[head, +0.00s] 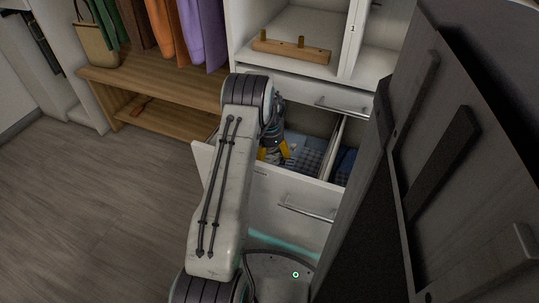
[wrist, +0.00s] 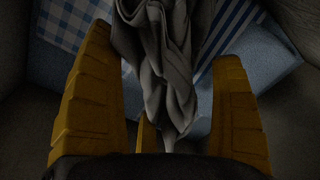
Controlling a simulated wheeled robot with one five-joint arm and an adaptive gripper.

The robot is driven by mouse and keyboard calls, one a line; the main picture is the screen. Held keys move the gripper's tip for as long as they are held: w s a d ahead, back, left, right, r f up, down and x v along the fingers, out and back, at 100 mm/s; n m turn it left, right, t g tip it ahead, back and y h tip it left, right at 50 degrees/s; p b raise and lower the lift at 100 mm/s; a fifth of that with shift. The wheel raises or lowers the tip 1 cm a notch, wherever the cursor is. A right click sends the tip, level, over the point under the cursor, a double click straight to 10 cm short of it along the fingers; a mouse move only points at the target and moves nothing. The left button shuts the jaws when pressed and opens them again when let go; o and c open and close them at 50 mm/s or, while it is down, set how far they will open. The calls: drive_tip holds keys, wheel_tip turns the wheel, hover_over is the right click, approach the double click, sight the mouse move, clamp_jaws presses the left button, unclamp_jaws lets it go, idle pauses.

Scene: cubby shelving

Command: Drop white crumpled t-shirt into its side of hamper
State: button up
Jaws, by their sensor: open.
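A crumpled grey-white cloth, which looks like the t-shirt (wrist: 170,60), lies between the spread yellow fingers of my gripper (wrist: 165,50) in the wrist view. The fingers are open, with gaps beside the cloth's narrow lower part. I cannot tell whether the cloth touches a finger or rests on the fabrics beyond. In the head view my gripper (head: 274,152) points down inside the pulled-out hamper drawer (head: 255,192), left of its divider (head: 335,150). My arm and gripper hide part of that compartment, and I cannot make out the t-shirt there.
Blue checked fabric (head: 309,155) lies in the left compartment and dark blue fabric (head: 345,164) in the right one. A dark panel (head: 440,150) stands close on the right. A wooden peg rack (head: 292,51) sits on the shelf above. The floor (head: 100,210) at left is clear.

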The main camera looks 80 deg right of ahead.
sight(268, 150)
drive_tip(key=shift+r, duration=0.2)
